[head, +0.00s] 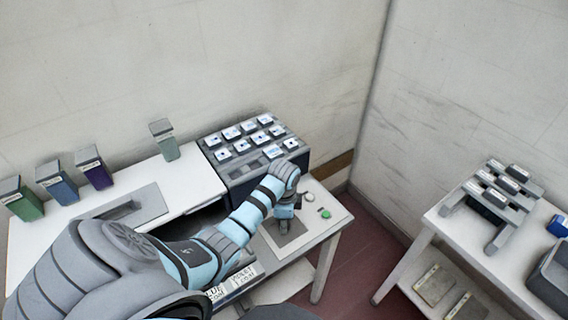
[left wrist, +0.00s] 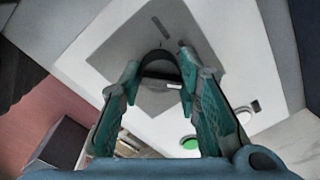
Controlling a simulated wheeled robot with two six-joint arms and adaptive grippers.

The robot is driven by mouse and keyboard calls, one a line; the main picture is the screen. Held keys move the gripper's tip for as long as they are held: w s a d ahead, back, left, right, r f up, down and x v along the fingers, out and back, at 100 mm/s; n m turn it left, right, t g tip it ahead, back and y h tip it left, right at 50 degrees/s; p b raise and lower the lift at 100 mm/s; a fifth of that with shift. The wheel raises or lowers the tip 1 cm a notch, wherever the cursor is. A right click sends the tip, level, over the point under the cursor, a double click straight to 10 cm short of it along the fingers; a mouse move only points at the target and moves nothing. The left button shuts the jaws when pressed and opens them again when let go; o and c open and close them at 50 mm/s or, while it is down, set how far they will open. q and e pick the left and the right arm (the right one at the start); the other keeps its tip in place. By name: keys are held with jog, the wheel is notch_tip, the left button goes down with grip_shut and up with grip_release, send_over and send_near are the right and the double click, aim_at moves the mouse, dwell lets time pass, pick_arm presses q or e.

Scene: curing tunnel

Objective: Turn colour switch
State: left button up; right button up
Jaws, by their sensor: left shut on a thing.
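The colour switch (left wrist: 160,68) is a dark round knob with a short white mark, on a grey plate (left wrist: 150,38) in the left wrist view. My left gripper (left wrist: 158,85) reaches down over it with its teal fingers on either side, shut on the knob. In the head view my left gripper (head: 285,218) is above the same grey plate (head: 287,238) at the right end of the long white table, and it hides the knob. My right gripper is not in view.
A green button (head: 325,213) and a white button (head: 309,197) sit close to the right of the gripper. A dark rack (head: 235,185) with several white-topped pieces stands behind. Green (head: 22,203), blue (head: 60,188) and purple (head: 97,172) bins stand at left. Another white table (head: 455,238) is at right.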

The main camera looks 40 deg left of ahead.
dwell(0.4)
pick_arm(q)
jog(key=o, duration=1.2)
notch_tip(320, 180, up, 8)
jog(key=shift+s+d+f, duration=0.15)
jog(key=shift+f, duration=0.1)
